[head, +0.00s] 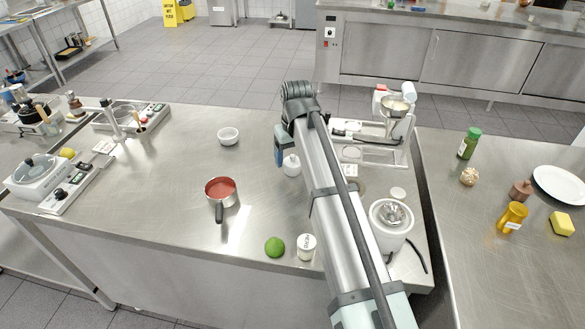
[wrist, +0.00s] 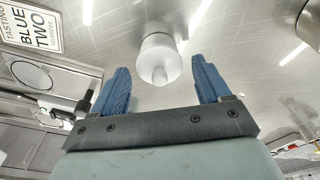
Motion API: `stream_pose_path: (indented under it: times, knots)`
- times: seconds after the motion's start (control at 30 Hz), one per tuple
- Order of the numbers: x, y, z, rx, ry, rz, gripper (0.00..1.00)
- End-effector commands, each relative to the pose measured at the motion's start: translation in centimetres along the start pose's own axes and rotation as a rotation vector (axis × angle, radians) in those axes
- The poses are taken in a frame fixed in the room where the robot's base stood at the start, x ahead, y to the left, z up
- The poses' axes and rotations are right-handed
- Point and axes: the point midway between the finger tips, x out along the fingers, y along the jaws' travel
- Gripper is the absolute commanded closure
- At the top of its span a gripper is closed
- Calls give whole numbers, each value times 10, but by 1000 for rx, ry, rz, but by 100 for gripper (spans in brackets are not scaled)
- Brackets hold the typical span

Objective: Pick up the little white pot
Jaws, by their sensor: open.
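The little white pot (head: 292,168) stands on the steel counter just left of my arm in the head view, partly hidden by it. In the wrist view the white pot (wrist: 160,62) is rounded with a small knob-like tip and appears between the tips of my blue fingers. My gripper (wrist: 160,67) is open, with a finger to each side of the pot and a visible gap on both sides. I cannot tell how far above the counter the fingertips are. In the head view only part of my gripper (head: 281,158) shows beside the arm.
A small white bowl (head: 228,136), a saucepan of red sauce (head: 220,191), a green lime (head: 275,247) and a white labelled jar (head: 307,246) stand around. A mixer-like machine (head: 392,215) stands right of my arm. A printed card (wrist: 32,27) lies nearby. Counter left of the pot is clear.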

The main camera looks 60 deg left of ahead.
Motion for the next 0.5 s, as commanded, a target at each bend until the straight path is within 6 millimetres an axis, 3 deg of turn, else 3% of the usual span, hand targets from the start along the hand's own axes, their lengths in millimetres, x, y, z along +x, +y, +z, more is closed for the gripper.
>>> stream_pose_path:
  times: [0.27, 0.5]
  knots:
    - [6, 0, 0, 0, 1, 0, 24]
    - [6, 0, 0, 0, 0, 0, 46]
